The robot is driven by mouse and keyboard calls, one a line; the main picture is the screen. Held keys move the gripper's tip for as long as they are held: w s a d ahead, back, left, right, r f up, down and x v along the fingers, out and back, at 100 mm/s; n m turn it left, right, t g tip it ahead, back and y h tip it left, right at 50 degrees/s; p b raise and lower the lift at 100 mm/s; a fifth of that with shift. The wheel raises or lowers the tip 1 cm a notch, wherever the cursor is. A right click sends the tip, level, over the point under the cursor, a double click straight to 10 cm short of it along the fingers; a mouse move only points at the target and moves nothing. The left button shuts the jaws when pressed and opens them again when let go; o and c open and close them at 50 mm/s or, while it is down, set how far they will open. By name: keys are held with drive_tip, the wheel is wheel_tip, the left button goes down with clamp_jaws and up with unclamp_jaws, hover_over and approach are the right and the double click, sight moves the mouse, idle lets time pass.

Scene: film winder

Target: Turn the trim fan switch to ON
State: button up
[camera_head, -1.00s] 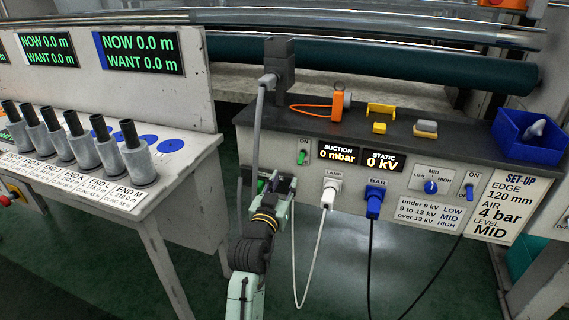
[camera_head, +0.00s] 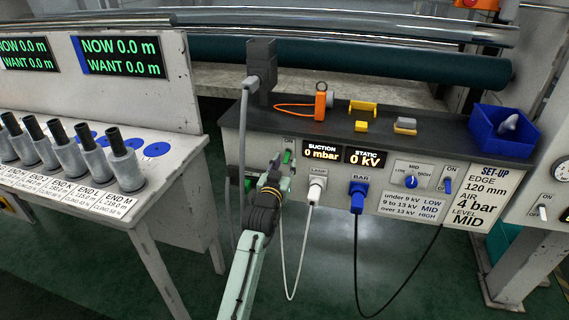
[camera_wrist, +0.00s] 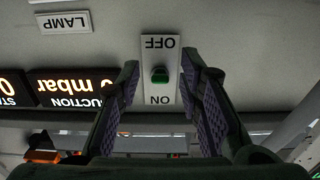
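The wrist view is upside down. Nothing is between the fingers but the toggle beyond; contact cannot be told. SUCTION reads 0 mbar.
A white LAMP plug (camera_head: 317,187) and a blue BAR plug (camera_head: 358,195) with hanging cables are to the right of my gripper. A grey post with a cable (camera_head: 261,70) stands at the bench's left end. The left table (camera_head: 165,190) holds several cylinders.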

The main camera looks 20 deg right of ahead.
sight(287, 157)
drive_tip(key=shift+c, duration=0.5)
clamp_jaws()
drive_tip(key=shift+r, duration=0.1)
drive_tip(key=r+g+p, duration=0.1)
drive_tip(key=p, duration=0.2)
drive_tip(key=shift+s+y, duration=0.1)
drive_tip(key=shift+y, duration=0.2)
drive_tip(key=r+g+y+p, duration=0.1)
drive_tip(key=p, duration=0.3)
drive_tip(key=shift+r+g+p, duration=0.15)
drive_tip(key=shift+g+p, duration=0.25)
drive_tip(key=shift+r+g+y+p, duration=0.25)
drive_tip(key=shift+g+y+p, duration=0.55)
drive_tip(key=shift+g, duration=0.3)
drive_tip(key=shift+w+r+g+y, duration=0.1)
drive_tip(key=shift+r+g+y, duration=0.2)
drive_tip(key=shift+g+y, duration=0.45)
drive_tip(key=shift+w+r+g+y, duration=0.1)
drive_tip(key=shift+r+g+y, duration=0.3)
drive_tip(key=shift+g, duration=0.55)
drive_tip(key=shift+f, duration=0.15)
